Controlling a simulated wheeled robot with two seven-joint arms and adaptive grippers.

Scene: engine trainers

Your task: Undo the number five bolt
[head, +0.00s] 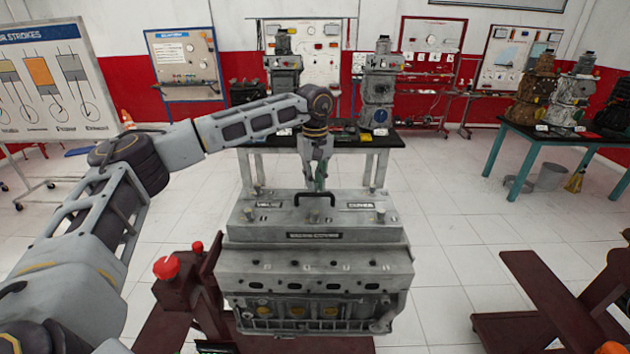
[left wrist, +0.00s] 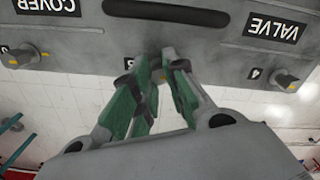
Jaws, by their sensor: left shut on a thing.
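The grey valve cover (head: 315,212) lies on top of the engine block (head: 315,275). My left gripper (head: 319,186) reaches down to the middle of the cover's far edge, behind the black handle (head: 315,195). In the left wrist view its green-padded fingers (left wrist: 163,70) are shut on the middle bolt of that edge, mostly hidden between them. Another bolt (left wrist: 284,80) stands beside a label reading 4, and one more bolt (left wrist: 25,57) stands at the other end. My right gripper is not in view.
Two front bolts (head: 248,214) (head: 380,215) stand on the cover. A dark red stand (head: 190,293) with a red knob (head: 167,267) is left of the block. A table (head: 400,139) with engines is behind. Open tiled floor (head: 450,220) lies to the right.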

